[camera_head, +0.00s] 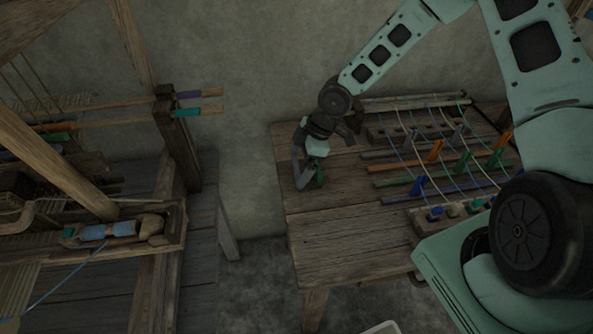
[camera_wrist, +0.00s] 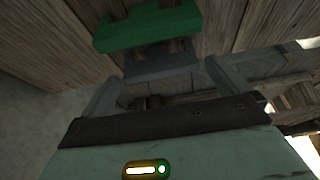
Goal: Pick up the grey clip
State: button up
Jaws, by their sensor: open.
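My gripper (camera_head: 309,172) is over the left part of the wooden table in the head view, reaching down close to its top. In the wrist view my gripper (camera_wrist: 163,76) has its two grey fingers spread apart. A dark grey piece, which looks like the grey clip (camera_wrist: 160,61), lies between or just beyond the fingertips. I cannot tell whether a finger touches it. A green clip (camera_wrist: 150,27) lies right beside it, farther from the gripper; it also shows at the gripper in the head view (camera_head: 320,178). The grey clip is hidden or unclear in the head view.
The wooden table (camera_head: 335,245) is bare at its front left. To the right stand a rack with stretched threads, coloured clips (camera_head: 436,151) and several rods (camera_head: 400,182). A wooden loom (camera_head: 150,240) stands at the left, with a gap between it and the table.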

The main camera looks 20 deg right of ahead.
aim_at(296, 166)
jog(key=shift+x, duration=1.25)
jog(key=c, duration=0.8)
notch_tip(296, 166, up, 10)
jog(key=shift+f, duration=0.1)
